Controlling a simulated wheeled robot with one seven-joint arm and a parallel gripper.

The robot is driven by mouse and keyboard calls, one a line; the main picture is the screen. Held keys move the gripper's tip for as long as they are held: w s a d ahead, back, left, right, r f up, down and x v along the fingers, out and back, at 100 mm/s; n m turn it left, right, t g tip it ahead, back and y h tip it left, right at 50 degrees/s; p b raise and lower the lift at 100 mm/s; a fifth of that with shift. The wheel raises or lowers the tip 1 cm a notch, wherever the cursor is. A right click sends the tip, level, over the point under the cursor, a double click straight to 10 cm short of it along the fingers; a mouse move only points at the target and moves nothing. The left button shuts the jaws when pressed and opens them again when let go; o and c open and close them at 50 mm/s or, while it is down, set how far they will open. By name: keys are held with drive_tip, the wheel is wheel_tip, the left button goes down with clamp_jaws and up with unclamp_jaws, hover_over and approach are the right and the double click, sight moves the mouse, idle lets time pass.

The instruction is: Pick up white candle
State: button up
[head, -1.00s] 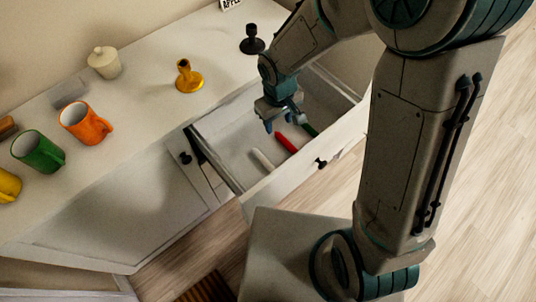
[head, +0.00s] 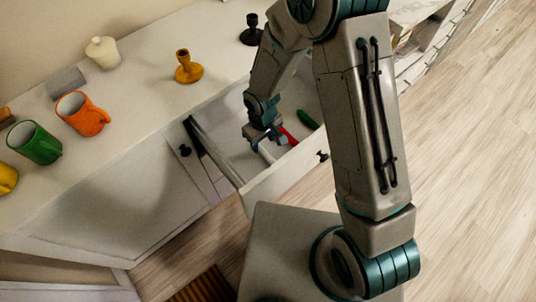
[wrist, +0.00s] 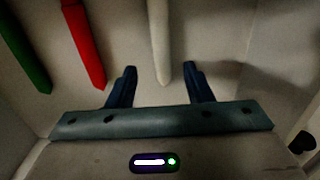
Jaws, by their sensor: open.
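The white candle (wrist: 158,40) lies in the open drawer (head: 277,178). In the wrist view its near end lies between the two fingertips of my gripper (wrist: 157,70), without visible contact. My gripper is open and empty. In the head view my gripper (head: 266,141) is low in the drawer, over the white candle (head: 267,152), and partly hides it. The red candle (wrist: 84,45) and the green candle (wrist: 24,48) lie to the left of the white one in the wrist view.
The drawer's walls stand close around my gripper. On the counter are a yellow candle holder (head: 187,68), a black holder (head: 252,32), a lidded white jar (head: 103,52), an orange mug (head: 82,113) and a green mug (head: 35,142).

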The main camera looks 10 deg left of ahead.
sight(263, 149)
wheel_tip(263, 149, down, 5)
idle(0.3)
clamp_jaws()
idle(0.6)
